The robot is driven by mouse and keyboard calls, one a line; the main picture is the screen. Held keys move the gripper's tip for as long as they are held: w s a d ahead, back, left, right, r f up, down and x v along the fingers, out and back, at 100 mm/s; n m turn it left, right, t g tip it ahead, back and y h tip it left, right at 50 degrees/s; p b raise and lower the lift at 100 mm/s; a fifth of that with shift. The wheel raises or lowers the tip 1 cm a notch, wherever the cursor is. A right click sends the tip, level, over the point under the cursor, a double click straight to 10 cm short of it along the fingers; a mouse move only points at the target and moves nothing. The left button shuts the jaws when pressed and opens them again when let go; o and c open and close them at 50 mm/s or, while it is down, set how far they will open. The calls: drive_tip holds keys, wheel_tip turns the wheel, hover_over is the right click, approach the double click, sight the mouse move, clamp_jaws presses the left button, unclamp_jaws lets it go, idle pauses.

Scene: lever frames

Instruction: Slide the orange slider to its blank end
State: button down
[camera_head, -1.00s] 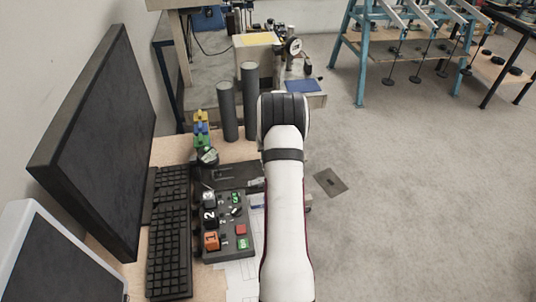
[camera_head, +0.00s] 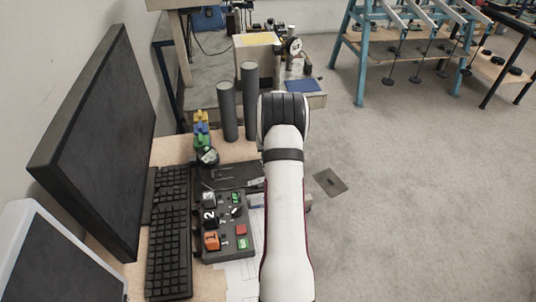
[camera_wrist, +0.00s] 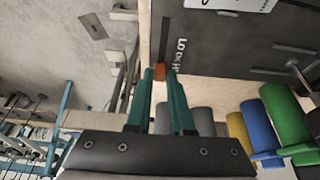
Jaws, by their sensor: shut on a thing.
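In the head view my white arm covers the gripper and the slider.
In the head view a grey button box (camera_head: 228,226) with numbered blocks sits beside a keyboard (camera_head: 170,232) and a monitor (camera_head: 95,140). Two dark grey cylinders (camera_head: 249,100) stand behind. Open floor (camera_head: 420,200) lies to the right.

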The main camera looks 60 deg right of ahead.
drive_tip(key=s+a, duration=0.4)
drive_tip(key=shift+a, duration=0.1)
drive_tip(key=shift+s, duration=0.1)
drive_tip(key=c, duration=0.8)
unclamp_jaws()
drive_tip(key=v, duration=1.5)
drive_tip(key=shift+r, duration=0.4)
